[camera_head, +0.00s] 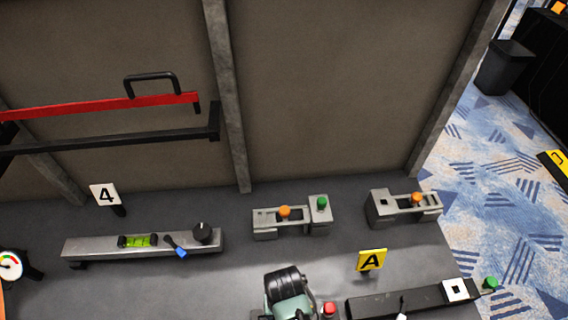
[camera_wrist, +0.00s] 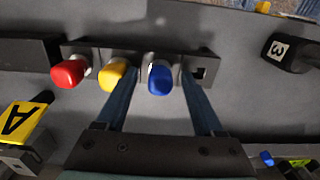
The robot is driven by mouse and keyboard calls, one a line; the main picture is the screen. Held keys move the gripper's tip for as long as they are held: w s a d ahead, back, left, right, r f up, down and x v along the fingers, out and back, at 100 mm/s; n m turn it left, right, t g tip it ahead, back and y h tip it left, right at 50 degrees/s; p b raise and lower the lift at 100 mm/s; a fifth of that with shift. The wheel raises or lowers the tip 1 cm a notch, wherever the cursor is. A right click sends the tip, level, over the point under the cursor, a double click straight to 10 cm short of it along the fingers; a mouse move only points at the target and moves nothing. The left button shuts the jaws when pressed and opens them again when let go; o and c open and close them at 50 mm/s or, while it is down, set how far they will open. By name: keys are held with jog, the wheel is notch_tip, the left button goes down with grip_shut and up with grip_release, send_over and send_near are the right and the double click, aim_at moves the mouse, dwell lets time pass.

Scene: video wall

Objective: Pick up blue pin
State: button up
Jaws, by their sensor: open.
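The blue pin (camera_wrist: 160,79) shows in the wrist view at the right end of a row with a yellow pin (camera_wrist: 112,76) and a red pin (camera_wrist: 69,71). The row sits along a dark holder (camera_wrist: 140,52), which has a square hole (camera_wrist: 199,73) to the right of the blue pin. My gripper (camera_wrist: 160,84) is open, with one finger on each side of the blue pin and a gap on both sides. The yellow pin is close beside the left finger. In the head view the blue pin and my fingers cannot be made out.
A yellow A sign (camera_wrist: 17,123) stands at left in the wrist view, and a black block marked 3 (camera_wrist: 288,53) at right. In the head view, grey fixtures with orange knobs (camera_head: 284,212) stand at the back, before a brown panel (camera_head: 330,90).

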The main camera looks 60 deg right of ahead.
grip_shut()
dwell(0.4)
notch_tip(320, 180, up, 10)
jog(key=shift+r, duration=0.1)
dwell(0.4)
jog(key=shift+p, duration=0.35)
jog(key=shift+w, duration=0.1)
